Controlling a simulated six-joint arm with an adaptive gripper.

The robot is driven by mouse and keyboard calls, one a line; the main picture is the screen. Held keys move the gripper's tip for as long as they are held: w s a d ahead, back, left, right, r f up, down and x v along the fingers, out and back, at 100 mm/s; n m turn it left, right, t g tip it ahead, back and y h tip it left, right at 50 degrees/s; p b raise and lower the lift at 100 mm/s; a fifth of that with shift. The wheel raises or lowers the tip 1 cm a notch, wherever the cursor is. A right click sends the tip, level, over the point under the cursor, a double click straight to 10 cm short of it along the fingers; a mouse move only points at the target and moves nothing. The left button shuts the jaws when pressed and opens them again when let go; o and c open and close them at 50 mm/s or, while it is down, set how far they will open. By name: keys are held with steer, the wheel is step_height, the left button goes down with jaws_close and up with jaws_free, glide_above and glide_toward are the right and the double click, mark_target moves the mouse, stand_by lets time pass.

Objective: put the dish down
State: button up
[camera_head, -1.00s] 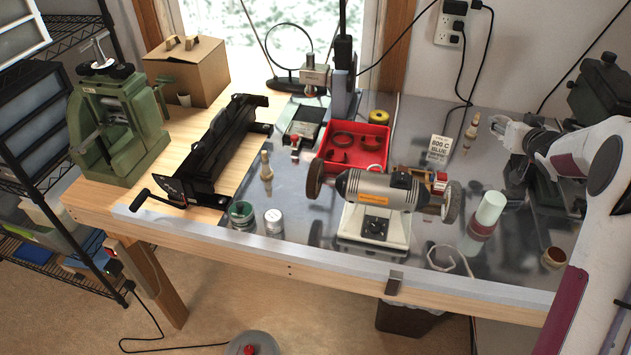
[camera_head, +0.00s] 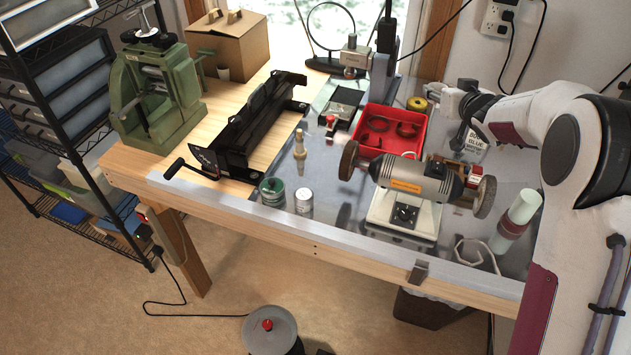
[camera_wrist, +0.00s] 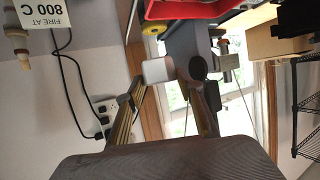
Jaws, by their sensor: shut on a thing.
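The dish is held in the air. Its inside and far side do not show. In the head view it is too small to tell apart from the gripper.
A red tray (camera_head: 368,140) with rings stands left of my gripper. A bench grinder (camera_head: 415,183) stands in front. Bare metal top (camera_head: 318,160) lies left of the grinder.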

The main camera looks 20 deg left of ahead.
steer(key=s+a+r, duration=0.2)
steer(key=s+a, duration=0.5)
steer(key=a, duration=0.5)
steer(key=s+a+r, duration=0.2)
steer(key=s+a, duration=0.6)
steer(key=a, duration=0.4)
steer(key=s+a+r, duration=0.2)
steer(key=s+a, duration=0.5)
steer(key=a, duration=0.5)
steer(key=s+d+f+m+h, duration=0.2)
steer(key=d+f, duration=0.2)
steer(key=d, duration=0.2)
steer(key=s+d+f+m+t+h, duration=0.1)
steer(key=s+d+f+m+h, duration=0.1)
steer(key=d, duration=0.4)
steer(key=shift+s+d+f+m+h, duration=0.25)
steer(key=shift+f+m+h, duration=0.15)
steer(key=shift+f+h, duration=0.45)
steer(key=shift+a+f, duration=0.1)
steer(key=shift+f, duration=0.05)
steer(key=shift+f, duration=3.1)
